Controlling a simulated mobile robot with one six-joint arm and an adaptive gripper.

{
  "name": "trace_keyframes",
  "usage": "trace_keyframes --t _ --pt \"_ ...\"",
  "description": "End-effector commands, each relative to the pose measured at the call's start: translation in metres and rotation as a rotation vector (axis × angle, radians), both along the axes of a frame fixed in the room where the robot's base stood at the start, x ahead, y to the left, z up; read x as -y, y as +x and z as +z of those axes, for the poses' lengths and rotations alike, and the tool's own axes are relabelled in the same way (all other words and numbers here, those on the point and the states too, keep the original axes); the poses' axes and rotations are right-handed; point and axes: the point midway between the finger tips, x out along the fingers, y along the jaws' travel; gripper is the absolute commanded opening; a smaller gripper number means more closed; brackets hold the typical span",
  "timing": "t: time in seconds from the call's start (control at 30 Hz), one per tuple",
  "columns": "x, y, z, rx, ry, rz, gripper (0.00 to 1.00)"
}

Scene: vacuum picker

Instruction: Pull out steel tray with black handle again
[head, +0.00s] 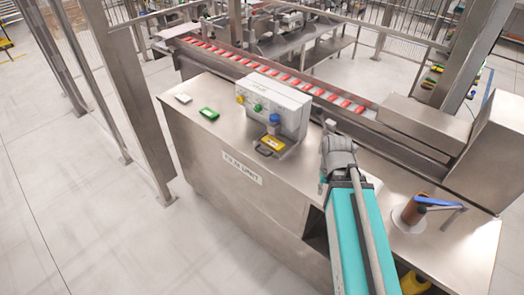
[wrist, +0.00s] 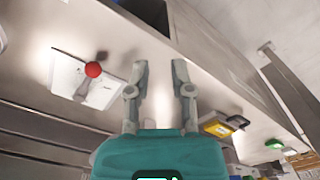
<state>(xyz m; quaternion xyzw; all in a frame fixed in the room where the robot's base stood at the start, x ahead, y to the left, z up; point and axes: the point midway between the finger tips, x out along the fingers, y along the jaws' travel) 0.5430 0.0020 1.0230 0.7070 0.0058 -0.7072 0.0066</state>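My gripper (wrist: 161,72) is open and empty in the wrist view, its two grey fingers apart over the steel bench. In the head view my teal arm reaches over the bench's front edge, and its fingers cannot be made out. I cannot make out a steel tray with a black handle for certain. A yellow piece with a dark handle (head: 271,144) lies on a grey base in front of the white control box. It also shows right of my fingers in the wrist view (wrist: 217,127). A dark opening (head: 315,228) shows in the bench front, partly behind my arm.
The white control box (head: 273,107) and blue-capped container (head: 274,124) stand on the bench. A green item (head: 209,113) lies left. A brown cup with a blue handle (head: 414,209) stands right. A red knob (wrist: 93,69) is over a white plate. The conveyor (head: 270,69) runs behind.

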Motion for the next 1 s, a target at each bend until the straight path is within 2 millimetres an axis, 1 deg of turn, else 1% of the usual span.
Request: trace_keyframes --t 0.13,0.17,0.27,0.37,0.4,0.47,0.5,0.57,0.6,0.67,0.7,0.8,0.9,1.0 --pt "-0.011 0.025 0.006 0.000 0.000 0.061 0.29" --pt "-0.011 0.032 0.007 0.000 0.000 0.081 0.29" --pt "-0.025 0.059 0.013 0.000 0.000 0.162 0.29" --pt "-0.047 0.092 0.020 0.000 0.000 0.264 0.29" --pt "-0.057 0.106 0.023 0.001 0.000 0.309 0.29" --pt "-0.074 0.127 0.028 0.001 0.001 0.383 0.29" --pt "-0.086 0.141 0.031 0.000 0.001 0.431 0.29" --pt "-0.105 0.162 0.036 0.000 0.001 0.504 0.29" --pt "-0.118 0.175 0.039 0.000 0.001 0.553 0.29" --pt "-0.137 0.192 0.043 0.000 0.001 0.622 0.29" --pt "-0.149 0.203 0.045 0.000 0.001 0.665 0.29" --pt "-0.176 0.225 0.050 0.000 0.001 0.758 0.29" --pt "-0.196 0.239 0.054 0.000 0.001 0.828 0.29" --pt "-0.209 0.247 0.055 0.000 0.001 0.870 0.29"
